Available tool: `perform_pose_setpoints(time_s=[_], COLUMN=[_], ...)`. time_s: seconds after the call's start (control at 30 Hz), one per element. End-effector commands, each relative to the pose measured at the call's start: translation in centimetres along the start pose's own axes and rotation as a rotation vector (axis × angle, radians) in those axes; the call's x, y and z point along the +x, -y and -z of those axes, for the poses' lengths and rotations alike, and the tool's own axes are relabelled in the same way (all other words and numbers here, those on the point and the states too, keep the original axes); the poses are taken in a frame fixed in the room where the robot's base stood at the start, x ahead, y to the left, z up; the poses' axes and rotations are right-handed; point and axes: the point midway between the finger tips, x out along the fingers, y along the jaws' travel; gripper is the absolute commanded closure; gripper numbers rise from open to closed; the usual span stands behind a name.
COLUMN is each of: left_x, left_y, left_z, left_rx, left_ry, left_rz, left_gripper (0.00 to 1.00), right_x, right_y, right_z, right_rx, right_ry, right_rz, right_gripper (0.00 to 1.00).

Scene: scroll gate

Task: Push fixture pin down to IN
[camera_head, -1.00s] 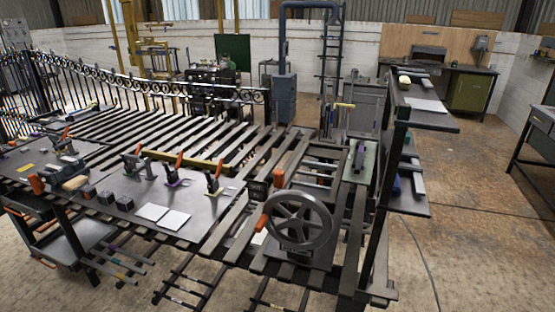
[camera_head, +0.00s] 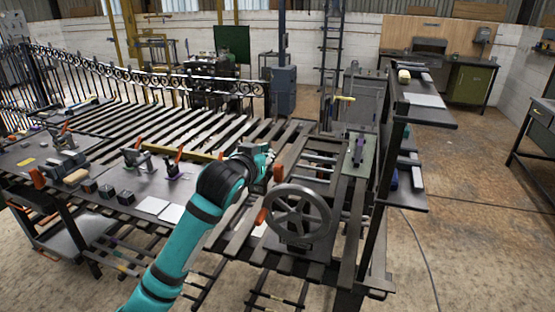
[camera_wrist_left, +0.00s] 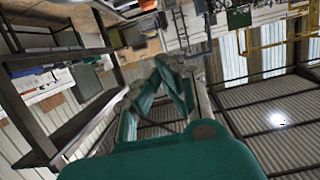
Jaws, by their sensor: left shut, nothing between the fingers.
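My left gripper (camera_head: 268,157) is at the end of my teal arm, over the slatted bench behind the handwheel (camera_head: 298,213). It looks shut and empty, though its fingertips are small here. A green plate (camera_head: 368,167) lies to the right of the gripper, with a small dark upright piece (camera_head: 358,148) on it. This may be the fixture pin, but I cannot read any IN mark. A yellow T-handle (camera_head: 344,98) stands behind it. The gripper is apart from both.
A dark shelf rack (camera_head: 393,150) stands on the right. Toggle clamps (camera_head: 135,156), dark blocks (camera_head: 126,197) and pale plates (camera_head: 152,206) lie on the left table. A scroll gate (camera_head: 190,85) runs along the back. Open floor lies right of the rack.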

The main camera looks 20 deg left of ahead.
Motion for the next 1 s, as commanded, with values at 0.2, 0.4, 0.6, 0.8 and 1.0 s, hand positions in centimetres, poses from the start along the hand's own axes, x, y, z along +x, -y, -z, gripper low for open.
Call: perform_pose_setpoints(time_s=[0.2,0.4,0.6,0.8,1.0], left_x=[3.2,7.1,9.7,10.2,10.4], left_y=[0.0,-0.1,-0.1,-0.1,-0.1], left_z=[0.3,0.2,-0.9,-3.3,-4.1], left_rx=[-0.001,0.0,0.001,0.0,0.0], left_ry=[0.006,0.006,0.011,0.006,0.003], left_rz=[0.001,0.001,0.001,0.0,0.0], left_gripper=[1.0,1.0,1.0,1.0,1.0], right_x=[-1.7,-3.3,-4.8,-5.8,-6.0], right_y=[0.0,0.0,0.3,0.5,0.5], right_z=[0.2,0.4,0.6,0.8,0.8], right_rx=[0.001,0.001,0.003,0.003,0.003], right_ry=[-0.001,-0.002,-0.004,-0.005,-0.005], right_rz=[0.0,0.001,0.004,0.007,0.007], right_gripper=[0.5,0.5,0.5,0.5,0.5])
